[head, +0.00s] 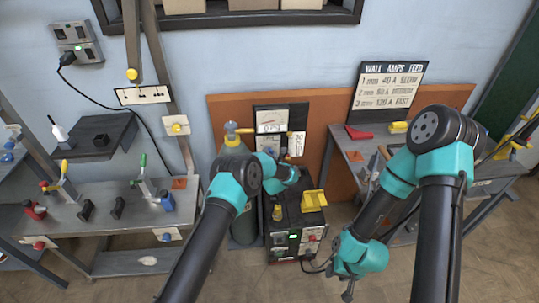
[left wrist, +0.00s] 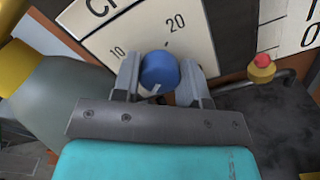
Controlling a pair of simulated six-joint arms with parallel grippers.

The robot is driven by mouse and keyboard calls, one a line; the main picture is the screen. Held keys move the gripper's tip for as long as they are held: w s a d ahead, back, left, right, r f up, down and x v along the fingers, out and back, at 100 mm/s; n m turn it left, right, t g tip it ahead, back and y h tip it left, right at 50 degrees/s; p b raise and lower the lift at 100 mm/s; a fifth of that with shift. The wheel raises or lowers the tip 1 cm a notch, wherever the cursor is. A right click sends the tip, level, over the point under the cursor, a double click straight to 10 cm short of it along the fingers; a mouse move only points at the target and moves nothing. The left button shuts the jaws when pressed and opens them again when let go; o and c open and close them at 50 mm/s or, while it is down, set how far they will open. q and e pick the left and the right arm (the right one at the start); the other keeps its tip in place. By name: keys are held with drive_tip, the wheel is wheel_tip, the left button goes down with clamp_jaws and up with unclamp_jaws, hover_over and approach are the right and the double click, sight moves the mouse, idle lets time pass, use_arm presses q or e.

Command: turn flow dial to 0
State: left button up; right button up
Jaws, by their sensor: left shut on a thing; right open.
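The flow dial is a blue round knob (left wrist: 160,72) in front of a white scale plate (left wrist: 108,36), with the numbers 10 and 20 legible. A small white mark shows on the knob's lower side; I cannot tell which number it points to. My left gripper (left wrist: 160,82) has one finger on each side of the knob and is shut on it. In the head view the left arm reaches the panel (head: 270,120) above the black machine, and its wrist hides the knob. My right gripper (head: 348,288) is open, low at the front right of the machine, away from the dial.
A grey-green cylinder (left wrist: 60,100) with a yellow top stands left of the dial. A red-and-yellow knob (left wrist: 262,66) is to its right. The black machine (head: 297,218) has a yellow bracket on top. Grey benches stand on both sides; open floor lies in front.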

use_arm(q)
drive_tip(key=shift+n, duration=0.5)
drive_tip(key=o, duration=0.9)
drive_tip(key=shift+s, duration=0.15)
drive_tip(key=s, duration=0.5)
drive_tip(key=s+d, duration=0.1)
drive_tip(key=s, duration=0.5)
drive_tip(key=s+d, duration=0.1)
drive_tip(key=s, duration=0.5)
